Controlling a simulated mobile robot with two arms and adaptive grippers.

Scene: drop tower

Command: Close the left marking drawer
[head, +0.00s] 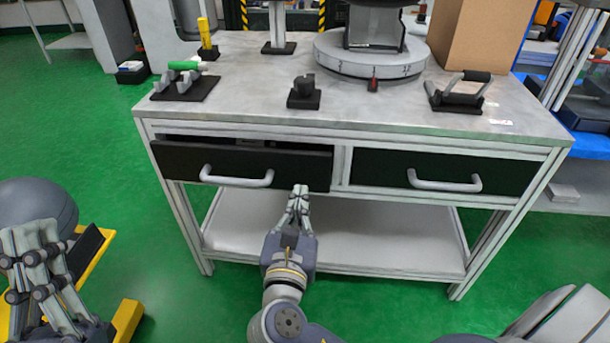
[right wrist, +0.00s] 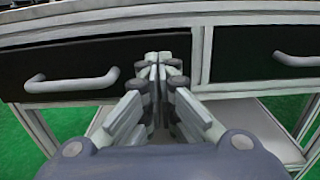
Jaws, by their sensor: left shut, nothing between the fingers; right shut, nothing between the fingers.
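The left drawer (head: 285,165) has a black front and a light grey bar handle (head: 237,178). It stands slightly pulled out, with a dark gap along its top edge. It also shows in the right wrist view (right wrist: 70,65). My right gripper (head: 300,191) is shut and empty, its fingertips at the lower right part of the drawer front, right of the handle. In the right wrist view the tips (right wrist: 158,60) overlap the front; I cannot tell if they touch it. My left gripper (head: 35,232) is shut and empty at the lower left, away from the bench.
The right drawer (head: 440,165) sits flush beside it, with its own handle (head: 444,184). The grey benchtop (head: 260,100) carries several fixtures, a round turntable (head: 370,68) and a cardboard box (head: 482,30). A lower shelf (head: 350,235) lies below the drawers.

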